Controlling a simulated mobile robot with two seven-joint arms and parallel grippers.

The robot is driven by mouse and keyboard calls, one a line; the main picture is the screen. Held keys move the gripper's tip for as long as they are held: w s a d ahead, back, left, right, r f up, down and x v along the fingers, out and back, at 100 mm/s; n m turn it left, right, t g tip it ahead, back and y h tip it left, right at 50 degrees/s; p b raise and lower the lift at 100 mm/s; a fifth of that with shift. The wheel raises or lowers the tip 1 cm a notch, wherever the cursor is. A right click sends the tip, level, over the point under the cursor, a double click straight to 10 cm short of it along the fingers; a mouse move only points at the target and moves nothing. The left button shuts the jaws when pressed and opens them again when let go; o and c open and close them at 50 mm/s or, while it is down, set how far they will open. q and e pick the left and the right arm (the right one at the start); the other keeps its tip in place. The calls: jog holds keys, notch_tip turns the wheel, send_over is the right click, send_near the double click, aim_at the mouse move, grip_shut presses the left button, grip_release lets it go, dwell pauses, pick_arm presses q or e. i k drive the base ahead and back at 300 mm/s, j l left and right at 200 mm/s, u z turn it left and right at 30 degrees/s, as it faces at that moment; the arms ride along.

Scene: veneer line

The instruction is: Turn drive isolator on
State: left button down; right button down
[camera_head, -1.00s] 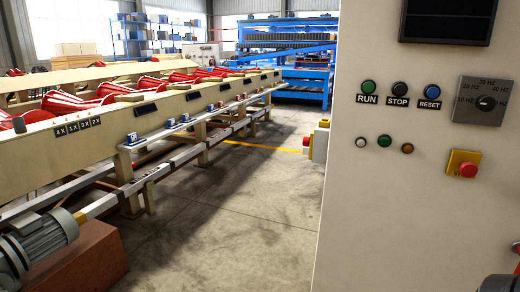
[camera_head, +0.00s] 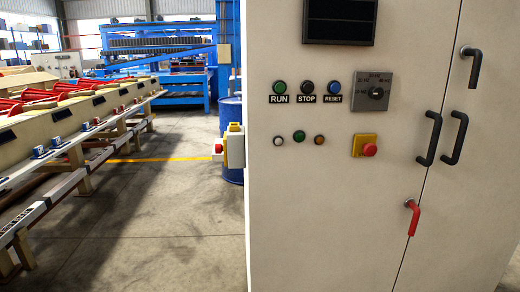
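A beige control cabinet (camera_head: 310,220) fills the right half of the head view. A red lever handle (camera_head: 413,218), likely the drive isolator, sits low on the cabinet front beside the door seam. It hangs downward from a round grey hub and tilts slightly to the right. No label is readable beside it. Neither of my grippers shows in this view.
The cabinet carries RUN (camera_head: 280,87), STOP (camera_head: 307,87) and RESET (camera_head: 334,88) buttons, a rotary dial (camera_head: 375,92), a red emergency stop (camera_head: 369,150) and black door handles (camera_head: 430,138). A conveyor (camera_head: 60,130) runs along the left. Concrete floor (camera_head: 180,220) between is open.

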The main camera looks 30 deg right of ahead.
aim_at(219, 148)
jog(key=i+j+z, duration=0.1)
jog(key=j+z, duration=0.65)
jog(key=z, duration=0.15)
jog(key=j+z, duration=0.5)
jog(key=j, duration=0.3)
jog(key=i+j, duration=0.35)
jog(key=i+j+z, duration=0.1)
jog(key=i+j, duration=0.3)
jog(key=j, duration=0.2)
jog(key=i+j, duration=0.35)
jog(key=j, duration=0.15)
jog(key=l+z, duration=0.05)
